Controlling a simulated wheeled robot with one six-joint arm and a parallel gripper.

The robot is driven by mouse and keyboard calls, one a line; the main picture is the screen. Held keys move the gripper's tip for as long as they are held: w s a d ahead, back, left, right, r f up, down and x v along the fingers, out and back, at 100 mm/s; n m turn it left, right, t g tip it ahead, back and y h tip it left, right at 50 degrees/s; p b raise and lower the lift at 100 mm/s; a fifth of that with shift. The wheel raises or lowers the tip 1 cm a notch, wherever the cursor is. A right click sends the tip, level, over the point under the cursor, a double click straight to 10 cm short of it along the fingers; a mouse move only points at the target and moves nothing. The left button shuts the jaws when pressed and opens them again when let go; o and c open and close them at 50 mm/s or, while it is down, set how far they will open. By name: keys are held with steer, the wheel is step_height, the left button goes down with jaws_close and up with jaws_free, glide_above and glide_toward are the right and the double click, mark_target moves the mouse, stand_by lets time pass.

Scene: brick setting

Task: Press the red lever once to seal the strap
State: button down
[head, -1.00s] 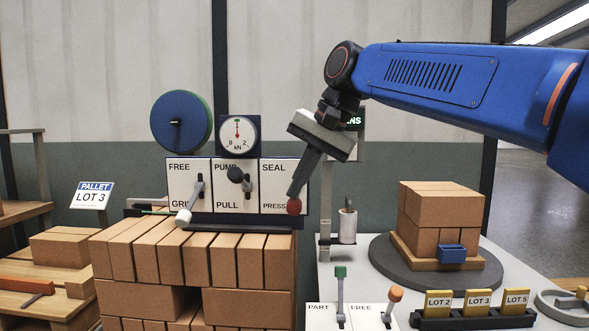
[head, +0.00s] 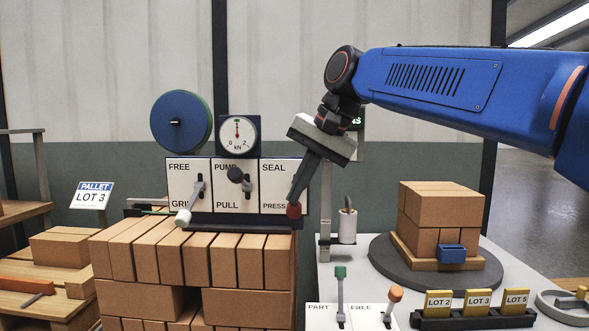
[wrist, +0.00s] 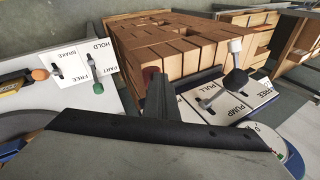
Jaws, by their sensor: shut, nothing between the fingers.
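The strapping tool's panel (head: 288,170) stands on the brick stack, with the label SEAL at the top right and PRESS, partly covered, below it. The red lever's knob (head: 293,211) is at the low end, beside PRESS. My gripper (head: 294,197) is shut and empty, tilted down, with its fingertips at the top of the red knob; they look in contact. The finger hides most of the lever's arm. In the wrist view the red knob (wrist: 151,72) shows just past my fingertip.
The white-knobbed grip lever (head: 183,218) and the black-knobbed pull lever (head: 235,174) stand to the left. A dial (head: 238,134) reads near mid-scale. On the right, a bench holds a turntable (head: 390,270) with bricks and green (head: 340,272) and orange (head: 395,294) levers.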

steer(key=shift+s+f, duration=0.4)
steer(key=shift+f, duration=0.3)
stand_by(1.1)
stand_by(0.5)
steer(key=w+r, duration=0.5)
steer(key=r, duration=0.5)
stand_by(1.5)
steer(key=shift+w+d+r, duration=0.1)
steer(key=r, duration=0.1)
steer(key=w+r, duration=0.1)
steer(key=r, duration=0.1)
steer(key=w+r, duration=0.1)
steer(key=shift+r, duration=0.15)
stand_by(0.4)
stand_by(0.5)
